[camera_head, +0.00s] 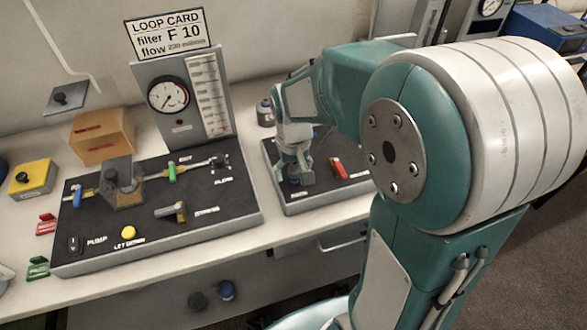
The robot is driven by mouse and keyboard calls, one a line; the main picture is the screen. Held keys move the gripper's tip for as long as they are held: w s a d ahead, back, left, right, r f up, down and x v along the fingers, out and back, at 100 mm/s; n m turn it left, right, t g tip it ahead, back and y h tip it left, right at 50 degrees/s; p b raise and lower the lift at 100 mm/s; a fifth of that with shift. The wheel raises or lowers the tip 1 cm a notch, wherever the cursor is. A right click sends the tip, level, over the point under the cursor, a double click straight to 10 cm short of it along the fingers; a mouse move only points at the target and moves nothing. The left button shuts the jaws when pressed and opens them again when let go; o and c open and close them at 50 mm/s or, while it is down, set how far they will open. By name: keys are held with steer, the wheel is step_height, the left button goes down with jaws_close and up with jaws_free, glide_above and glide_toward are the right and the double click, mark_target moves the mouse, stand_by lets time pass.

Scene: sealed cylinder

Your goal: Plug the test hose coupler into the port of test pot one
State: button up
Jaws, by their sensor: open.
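My gripper (299,168) points down over the left part of a small dark board (322,197) in the middle of the picture. The jaws are open, but the fingers are small and partly merge with what lies below them. A dark, bluish round thing (294,181) shows at the fingertips; I cannot tell whether it is touched, or whether it is a pot or the coupler. I cannot make out the test hose coupler or the port of test pot one for certain. My arm hides the right part of the board.
A large dark panel (215,205) with coloured valves lies to the left, with a gauge stand (185,120) behind it. A red piece (337,168) is on the small board. An orange box (102,137) and a yellow button box (32,178) stand further left.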

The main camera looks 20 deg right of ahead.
steer(key=shift+d, duration=0.15)
stand_by(0.6)
jaws_close()
steer(key=shift+a+r, duration=0.2)
steer(key=shift+r, duration=2.8)
